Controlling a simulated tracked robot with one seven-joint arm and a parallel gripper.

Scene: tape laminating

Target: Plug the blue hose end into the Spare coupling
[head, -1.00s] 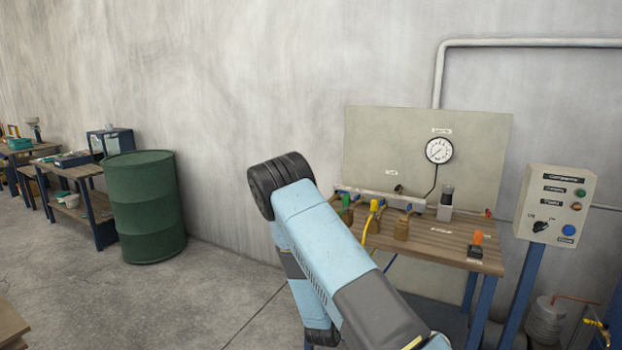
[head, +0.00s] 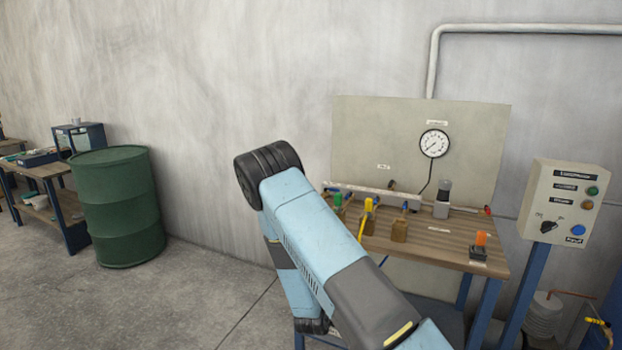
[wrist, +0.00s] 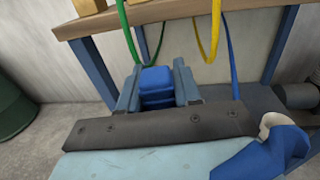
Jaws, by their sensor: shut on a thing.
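My gripper (wrist: 157,92) is below the bench's front edge in the wrist view, its two fingers closed on a ribbed blue piece that looks like the blue hose end (wrist: 157,82). The blue hose (wrist: 233,60) hangs from the bench to the right of the fingers; its link to the held piece is hidden. In the head view my arm hides the gripper. A bar with several fittings (head: 375,193) runs along the back of the bench. Small labels are on the panel behind it, too small to read, so I cannot tell which coupling is Spare.
Green (wrist: 125,35) and yellow (wrist: 214,35) hoses hang in loops before the bench (head: 425,246). A gauge (head: 434,143), a control box (head: 564,203) and a green drum (head: 115,210) stand around. A crumpled blue item (wrist: 268,152) is at lower right in the wrist view.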

